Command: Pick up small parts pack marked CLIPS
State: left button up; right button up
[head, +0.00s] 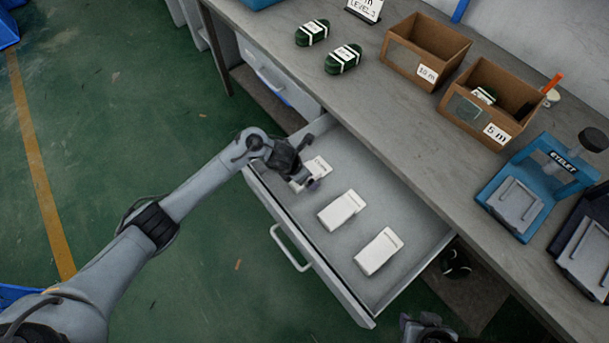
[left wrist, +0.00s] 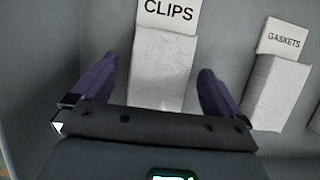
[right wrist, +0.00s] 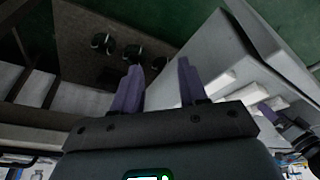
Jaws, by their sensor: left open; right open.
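The white pack marked CLIPS (left wrist: 163,62) lies in the open drawer (head: 405,187). In the head view it is the farthest-left pack (head: 319,167), partly hidden by my left gripper (head: 303,184). In the left wrist view my left gripper (left wrist: 158,85) is open, its purple fingers on either side of the pack's lower part, with gaps visible. I cannot tell how far above the pack the fingers are. My right gripper (right wrist: 158,88) is open and empty, outside the drawer by its near right corner; it shows at the bottom of the head view (head: 428,325).
The pack marked GASKETS (left wrist: 283,42) lies right of CLIPS; a third white pack (head: 379,252) lies farther right. The drawer walls surround them. On the bench (head: 340,97) stand two cardboard boxes (head: 425,50), green bundles (head: 343,59) and a blue EYELET press (head: 535,185).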

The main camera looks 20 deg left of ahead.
pick_arm(q)
jog(key=shift+f, duration=0.25)
jog(key=shift+c, duration=0.3)
jog(key=c, duration=1.2)
jog(key=shift+c, duration=0.2)
jog(key=shift+r, duration=0.1)
